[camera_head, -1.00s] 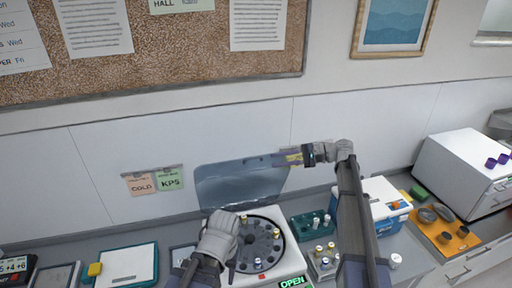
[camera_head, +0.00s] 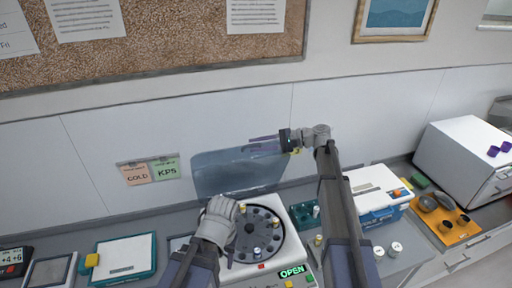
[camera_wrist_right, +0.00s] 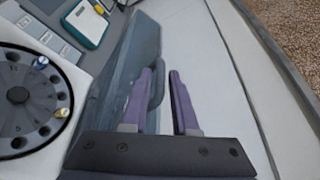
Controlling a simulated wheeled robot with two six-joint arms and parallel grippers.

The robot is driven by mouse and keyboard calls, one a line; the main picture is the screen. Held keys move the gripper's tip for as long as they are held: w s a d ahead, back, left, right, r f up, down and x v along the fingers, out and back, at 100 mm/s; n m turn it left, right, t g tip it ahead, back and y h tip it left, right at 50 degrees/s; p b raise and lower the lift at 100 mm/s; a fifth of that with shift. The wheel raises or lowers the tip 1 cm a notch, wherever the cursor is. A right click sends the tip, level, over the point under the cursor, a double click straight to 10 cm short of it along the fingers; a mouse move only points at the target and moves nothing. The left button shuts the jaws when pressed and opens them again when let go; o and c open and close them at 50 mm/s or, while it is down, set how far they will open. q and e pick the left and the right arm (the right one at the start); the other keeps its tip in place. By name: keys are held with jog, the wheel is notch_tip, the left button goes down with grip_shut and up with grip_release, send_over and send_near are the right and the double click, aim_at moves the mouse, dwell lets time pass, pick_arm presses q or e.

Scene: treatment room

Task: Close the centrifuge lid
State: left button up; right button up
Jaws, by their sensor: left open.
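The centrifuge (camera_head: 266,270) stands on the counter with its lid (camera_head: 225,173) raised, a translucent blue-grey panel tilted up behind the dark round rotor (camera_head: 262,232). The green display reads OPEN. My right gripper (camera_head: 263,143) is at the lid's upper right edge. In the right wrist view its purple fingers (camera_wrist_right: 163,98) are apart, beside the lid (camera_wrist_right: 125,85) and its dark handle (camera_wrist_right: 157,88); contact is unclear. My left gripper (camera_head: 228,242) is over the rotor's left side, open, its fingertips largely hidden by the hand.
A teal tube rack (camera_head: 304,215) stands right of the centrifuge, partly behind my right arm. A blue-white box (camera_head: 375,190) and an orange tray (camera_head: 444,222) are farther right. A teal-edged device (camera_head: 125,262) lies left. The wall is close behind the lid.

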jog(key=shift+w+a+f, duration=0.1)
jog(key=shift+a, duration=0.2)
jog(key=shift+c, duration=0.3)
grip_shut()
dwell(1.0)
